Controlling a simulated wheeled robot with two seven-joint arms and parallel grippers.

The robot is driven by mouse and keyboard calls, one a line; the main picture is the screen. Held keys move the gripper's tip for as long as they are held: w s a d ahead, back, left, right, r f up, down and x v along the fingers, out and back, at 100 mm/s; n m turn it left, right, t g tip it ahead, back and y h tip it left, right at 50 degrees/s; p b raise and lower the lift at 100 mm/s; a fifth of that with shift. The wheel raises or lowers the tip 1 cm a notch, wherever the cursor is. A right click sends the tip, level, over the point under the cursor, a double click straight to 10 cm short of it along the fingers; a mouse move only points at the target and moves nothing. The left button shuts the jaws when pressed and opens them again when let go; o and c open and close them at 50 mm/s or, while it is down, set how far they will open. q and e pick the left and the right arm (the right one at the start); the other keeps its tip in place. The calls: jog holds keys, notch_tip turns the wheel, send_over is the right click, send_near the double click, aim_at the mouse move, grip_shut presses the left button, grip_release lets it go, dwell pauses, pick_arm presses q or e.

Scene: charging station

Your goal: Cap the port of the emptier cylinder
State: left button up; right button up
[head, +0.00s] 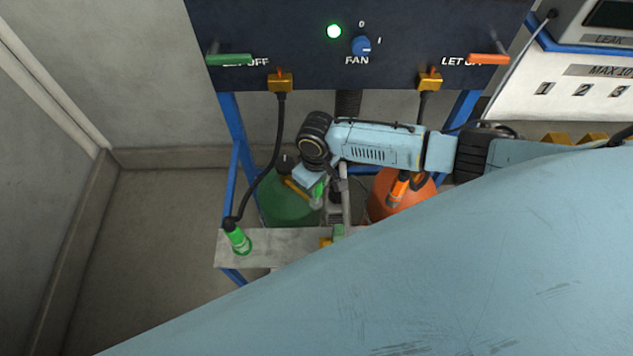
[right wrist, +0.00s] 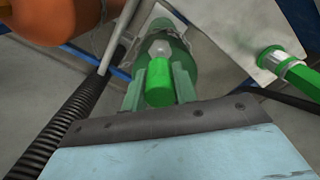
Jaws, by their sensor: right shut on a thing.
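A green cylinder (head: 283,205) and an orange cylinder (head: 385,195) stand side by side under the panel. No readable level shows on either. My right gripper (head: 318,190) is over the green cylinder. It is shut on a small bright green cap (right wrist: 159,88), which sits between its fingers in the right wrist view. A pale grey fitting (right wrist: 160,48) shows just beyond the cap, over the green cylinder (right wrist: 168,22); I cannot tell whether they touch. The orange cylinder (right wrist: 60,18) is at the upper left there. My left gripper is not in view.
A metal shelf (head: 262,248) holds a green hose connector (head: 238,240), also in the right wrist view (right wrist: 290,65). The panel (head: 300,50) has a lit green lamp, a fan knob, and green and orange levers. A black ribbed hose (right wrist: 65,120) runs beside the gripper.

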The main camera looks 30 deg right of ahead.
aim_at(317, 195)
jog(key=shift+f+b, duration=1.55)
jog(key=shift+f, duration=1.1)
jog(key=o, duration=1)
jog(key=shift+r, duration=0.15)
notch_tip(317, 195, up, 13)
jog(key=shift+r+p, duration=0.1)
jog(key=shift+p, duration=0.65)
